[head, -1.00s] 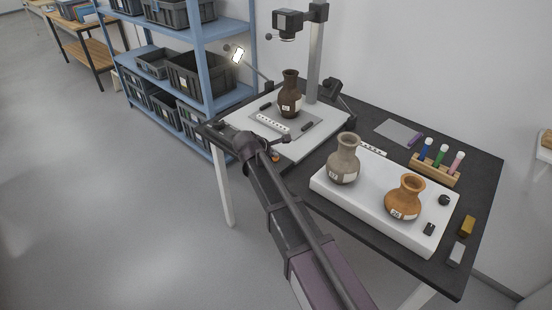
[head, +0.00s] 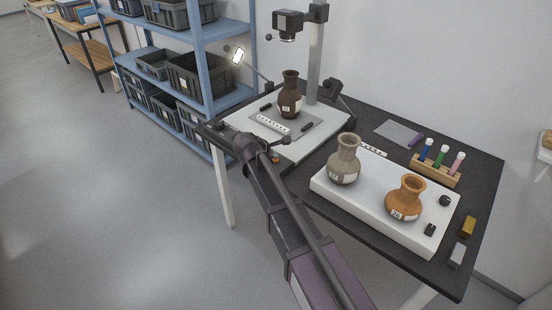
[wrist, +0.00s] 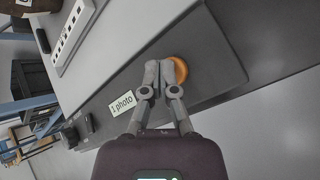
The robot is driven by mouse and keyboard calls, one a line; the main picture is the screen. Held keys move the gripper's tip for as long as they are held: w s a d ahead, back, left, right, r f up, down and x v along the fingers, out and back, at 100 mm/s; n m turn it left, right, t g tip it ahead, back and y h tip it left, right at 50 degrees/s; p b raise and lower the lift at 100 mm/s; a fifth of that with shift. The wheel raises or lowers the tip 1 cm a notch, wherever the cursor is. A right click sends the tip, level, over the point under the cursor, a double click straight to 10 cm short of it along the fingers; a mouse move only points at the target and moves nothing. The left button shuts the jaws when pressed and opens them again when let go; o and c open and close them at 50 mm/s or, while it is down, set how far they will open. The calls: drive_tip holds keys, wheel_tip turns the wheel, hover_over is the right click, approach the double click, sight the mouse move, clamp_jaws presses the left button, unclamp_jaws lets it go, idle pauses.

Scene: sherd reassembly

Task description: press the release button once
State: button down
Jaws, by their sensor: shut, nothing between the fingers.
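The release button is a round orange disc (wrist: 184,67) on a dark surface in the wrist view, next to a small white label reading "1 photo" (wrist: 122,105). My gripper (wrist: 166,72) is shut and empty. Its fingertips overlap the left part of the button in the wrist view; whether they touch it I cannot tell. In the head view my arm reaches to the front edge of the copy stand (head: 312,138), and the wrist hides much of the area around the button.
A dark brown vase (head: 290,96) stands on the stand's grey board by a white scale bar (head: 272,122), under a camera (head: 288,22). A grey vase (head: 344,160) and an orange vase (head: 406,197) stand on a white block (head: 370,200) to the right. Blue shelving (head: 205,60) is behind.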

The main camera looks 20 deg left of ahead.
drive_tip(key=shift+r+p, duration=0.75)
drive_tip(key=shift+r, duration=0.1)
drive_tip(key=shift+r, duration=0.1)
drive_tip(key=shift+r+p, duration=2.4)
drive_tip(key=shift+p, duration=0.15)
drive_tip(key=shift+f, duration=0.1)
